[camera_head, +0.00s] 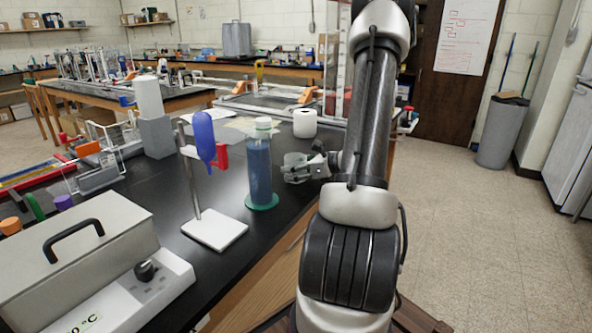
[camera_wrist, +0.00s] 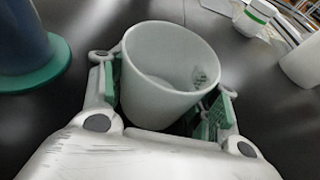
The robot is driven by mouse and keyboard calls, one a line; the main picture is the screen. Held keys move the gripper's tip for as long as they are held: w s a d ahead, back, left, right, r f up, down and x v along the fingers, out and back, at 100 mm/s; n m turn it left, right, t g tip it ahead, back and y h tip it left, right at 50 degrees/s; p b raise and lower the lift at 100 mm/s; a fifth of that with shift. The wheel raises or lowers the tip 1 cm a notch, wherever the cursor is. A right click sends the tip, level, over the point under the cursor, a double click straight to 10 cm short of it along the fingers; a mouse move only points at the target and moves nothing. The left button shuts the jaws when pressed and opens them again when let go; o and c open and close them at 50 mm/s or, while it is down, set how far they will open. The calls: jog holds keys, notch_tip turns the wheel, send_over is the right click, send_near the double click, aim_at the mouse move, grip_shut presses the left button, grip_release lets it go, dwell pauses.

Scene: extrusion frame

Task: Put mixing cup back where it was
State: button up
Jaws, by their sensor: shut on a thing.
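The mixing cup (camera_wrist: 165,60) is a pale grey-white, open-topped cup. In the wrist view it sits upright between the two green-padded fingers of my gripper (camera_wrist: 170,112). My gripper is shut on it. The inside of the cup is visible, with a small greenish patch on its inner wall. In the head view the cup (camera_head: 294,160) shows at the tip of my gripper (camera_head: 306,170), just right of the blue cylinder. Whether the cup's base touches the black bench top is hidden.
A tall blue cylinder (camera_head: 259,165) on a green base stands close left of the cup. A stand (camera_head: 215,229) holds a blue bulb. A white roll (camera_head: 304,123) stands behind. A grey heater box (camera_head: 85,250) is front left. The black bench top (camera_head: 160,195) has some bare room.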

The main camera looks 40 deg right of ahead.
jog(key=shift+f, duration=0.15)
jog(key=o, duration=0.9)
